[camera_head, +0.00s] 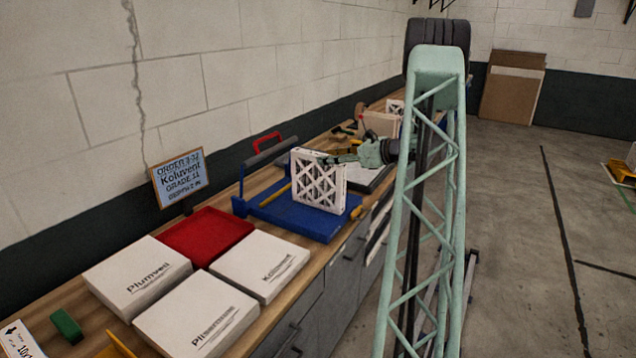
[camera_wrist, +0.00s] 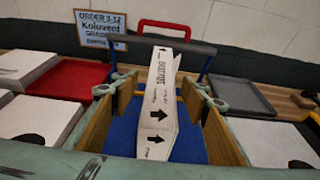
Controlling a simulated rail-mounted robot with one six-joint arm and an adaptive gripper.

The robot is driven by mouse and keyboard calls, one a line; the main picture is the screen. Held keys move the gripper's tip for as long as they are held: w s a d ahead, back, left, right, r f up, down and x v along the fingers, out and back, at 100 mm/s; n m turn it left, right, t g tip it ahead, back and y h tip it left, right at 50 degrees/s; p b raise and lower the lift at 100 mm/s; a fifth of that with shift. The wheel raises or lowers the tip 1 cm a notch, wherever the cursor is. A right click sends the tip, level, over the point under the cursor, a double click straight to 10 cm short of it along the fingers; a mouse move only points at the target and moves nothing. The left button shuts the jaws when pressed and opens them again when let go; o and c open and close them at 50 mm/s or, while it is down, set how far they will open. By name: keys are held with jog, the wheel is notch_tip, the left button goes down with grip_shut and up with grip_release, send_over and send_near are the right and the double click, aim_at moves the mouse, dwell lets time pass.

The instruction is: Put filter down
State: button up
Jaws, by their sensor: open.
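The filter (camera_head: 318,182), a white frame with a lattice face, stands upright on a blue board (camera_head: 292,213) on the bench. In the wrist view the filter's narrow edge (camera_wrist: 160,105) shows printed lettering and black arrows pointing right. My gripper (camera_wrist: 158,100) is open, with one wood-coloured jaw on each side of the filter. Blue shows in the gaps between filter and jaws, so it looks unclamped. In the head view my gripper (camera_head: 340,160) is at the filter's upper right edge; its fingertips are hard to make out there.
A grey bar (camera_head: 271,153) and red handle (camera_head: 266,137) rise behind the filter. A red tray (camera_head: 205,236) and white boxes marked Plumvell (camera_head: 137,276), Koluvent (camera_head: 260,264) and another name (camera_head: 198,318) lie left. An order sign (camera_head: 180,178) reads Koluvent. More items crowd the far bench.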

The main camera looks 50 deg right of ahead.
aim_at(318, 154)
jog(key=shift+w, duration=0.15)
jog(key=shift+x, duration=2.45)
jog(key=shift+r, duration=0.1)
jog(key=c, duration=1.2)
jog(key=shift+r, duration=0.1)
jog(key=shift+c, duration=0.3)
